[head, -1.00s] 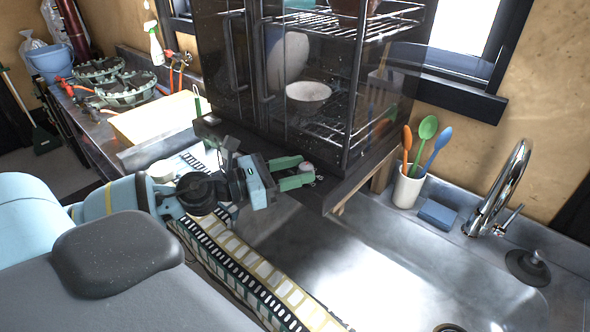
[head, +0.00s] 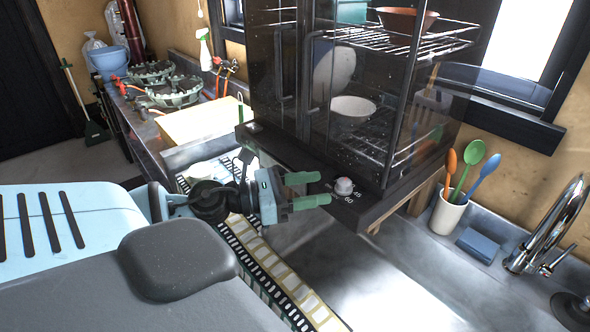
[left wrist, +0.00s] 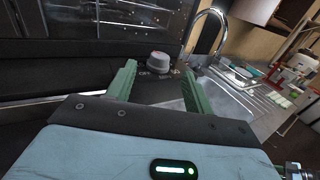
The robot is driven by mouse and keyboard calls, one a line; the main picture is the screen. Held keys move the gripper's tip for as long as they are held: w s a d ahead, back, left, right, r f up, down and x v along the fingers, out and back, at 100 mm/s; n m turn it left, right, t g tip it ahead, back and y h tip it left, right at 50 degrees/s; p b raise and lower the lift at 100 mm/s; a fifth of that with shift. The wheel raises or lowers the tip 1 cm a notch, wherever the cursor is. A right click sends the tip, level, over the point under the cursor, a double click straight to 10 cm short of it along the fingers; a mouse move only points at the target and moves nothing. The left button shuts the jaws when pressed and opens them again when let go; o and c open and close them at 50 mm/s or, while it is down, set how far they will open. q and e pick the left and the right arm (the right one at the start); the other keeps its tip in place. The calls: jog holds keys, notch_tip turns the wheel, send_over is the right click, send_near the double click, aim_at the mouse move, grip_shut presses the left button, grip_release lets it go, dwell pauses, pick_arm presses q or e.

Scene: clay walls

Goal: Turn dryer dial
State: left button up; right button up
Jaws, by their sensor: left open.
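The dryer (head: 330,100) is a dark cabinet with clear doors, with dishes on its wire racks. Its round grey-white dial (head: 344,186) sits on the black base panel, with numbers such as 45 and 60 printed beside it. My left gripper (head: 312,190) is open, its two green fingers pointing at the dial from the left, a short gap away. In the left wrist view the dial (left wrist: 159,62) stands beyond and between the open fingers (left wrist: 157,85), with nothing held. My right gripper is not in view.
A steel sink (head: 400,270) lies below and right of the dryer. A cup of colourful spoons (head: 447,212), a blue sponge (head: 478,244) and a tap (head: 545,230) stand at its right. A yellow board (head: 203,120) lies on the left counter.

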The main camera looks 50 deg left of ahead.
pick_arm(q)
jog(key=shift+v, duration=1.65)
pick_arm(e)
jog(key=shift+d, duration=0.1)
pick_arm(q)
jog(key=shift+d, duration=0.1)
jog(key=n+t+y+p, duration=0.2)
jog(key=n+y+p, duration=0.2)
jog(key=n+y, duration=0.75)
send_near(340, 188)
jog(key=w+m+y, duration=0.2)
jog(key=m, duration=0.1)
jog(key=shift+n, duration=0.25)
jog(key=shift+d+p+x, duration=0.15)
jog(key=shift+d+x, duration=0.05)
jog(key=shift+x, duration=1.8)
jog(key=shift+d+p+x, duration=0.15)
jog(key=shift+d+x, duration=0.05)
jog(key=shift+x, duration=1.85)
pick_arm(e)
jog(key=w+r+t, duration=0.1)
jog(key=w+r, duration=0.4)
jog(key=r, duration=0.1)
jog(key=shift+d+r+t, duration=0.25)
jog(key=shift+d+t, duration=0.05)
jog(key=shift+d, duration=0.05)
pick_arm(q)
jog(key=shift+c, duration=0.4)
jog(key=shift+y, duration=0.25)
jog(key=c, duration=0.9)
